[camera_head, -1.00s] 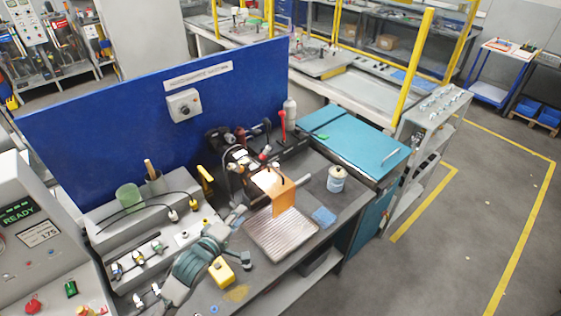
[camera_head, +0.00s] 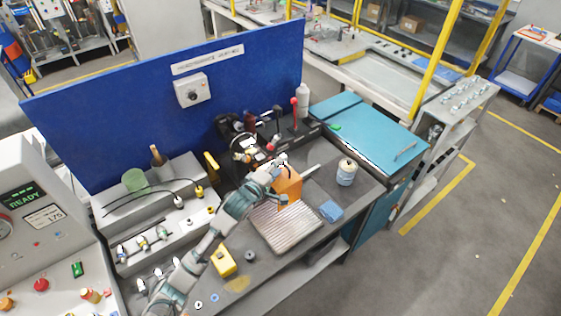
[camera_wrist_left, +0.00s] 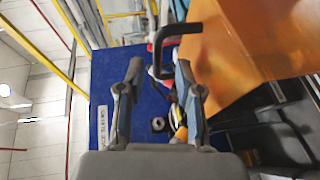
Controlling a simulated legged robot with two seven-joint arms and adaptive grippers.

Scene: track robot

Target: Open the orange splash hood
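The orange splash hood (camera_head: 288,188) stands over the ribbed metal tray (camera_head: 285,229) on the bench. In the left wrist view the hood (camera_wrist_left: 260,40) fills the upper right, with a black bar handle (camera_wrist_left: 178,28) on its left side. My left gripper (camera_head: 277,172) is at the hood's upper left and partly covers it. In the wrist view my left gripper (camera_wrist_left: 160,65) is open, its two fingers apart. The handle's long bar appears between the fingertips; I cannot tell whether they touch it. My right gripper is not in view.
A blue panel (camera_head: 120,120) stands behind the bench. A yellow block (camera_head: 223,261) is beside my left arm. A machine with a red-knobbed lever (camera_head: 294,108) stands behind the hood.

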